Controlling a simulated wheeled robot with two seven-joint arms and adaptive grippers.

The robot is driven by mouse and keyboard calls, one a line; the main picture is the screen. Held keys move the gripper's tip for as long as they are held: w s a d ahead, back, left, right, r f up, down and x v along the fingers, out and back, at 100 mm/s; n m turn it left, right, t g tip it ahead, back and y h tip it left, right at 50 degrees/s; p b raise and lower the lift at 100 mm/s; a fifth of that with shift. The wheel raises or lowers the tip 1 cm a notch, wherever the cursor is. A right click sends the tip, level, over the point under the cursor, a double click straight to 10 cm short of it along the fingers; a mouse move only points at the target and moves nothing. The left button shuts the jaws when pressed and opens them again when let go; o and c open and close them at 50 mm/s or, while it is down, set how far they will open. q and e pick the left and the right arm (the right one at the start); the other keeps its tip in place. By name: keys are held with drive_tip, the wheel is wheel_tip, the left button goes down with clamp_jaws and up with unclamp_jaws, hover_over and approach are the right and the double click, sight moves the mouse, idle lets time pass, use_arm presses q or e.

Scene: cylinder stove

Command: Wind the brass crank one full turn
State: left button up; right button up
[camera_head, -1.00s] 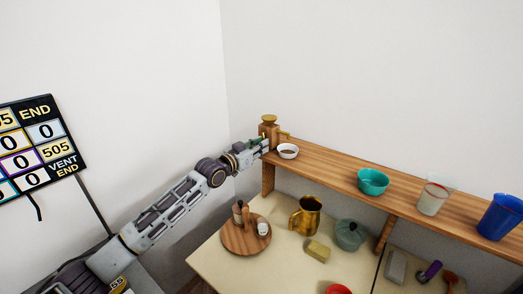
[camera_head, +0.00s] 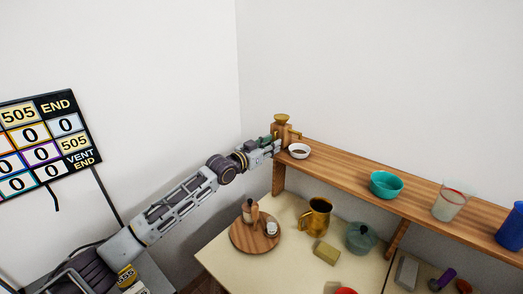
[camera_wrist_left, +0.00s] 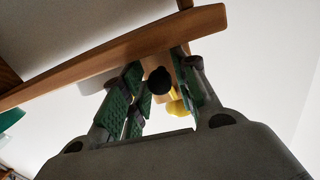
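A wooden mill with a brass bowl-like top (camera_head: 282,121) stands at the left end of the wooden shelf. A short brass piece, which may be part of the crank, juts from its right side. My left gripper (camera_head: 276,146) is at the mill's front, next to a white bowl. In the left wrist view, the green-padded fingers (camera_wrist_left: 158,82) stand apart with a dark round knob (camera_wrist_left: 160,80) between them. I cannot tell if either pad touches it. A yellow brass part (camera_wrist_left: 176,106) shows behind the right finger. My right gripper is not in view.
The white bowl (camera_head: 299,151) sits close to the mill on the shelf (camera_head: 340,170). A teal bowl (camera_head: 386,184) and cups stand farther right. Below, a table holds a round wooden board (camera_head: 240,238), a brass jug (camera_head: 316,216) and a lidded pot (camera_head: 361,238).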

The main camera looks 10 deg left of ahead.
use_arm(q)
drive_tip(key=v, duration=1.2)
idle(0.3)
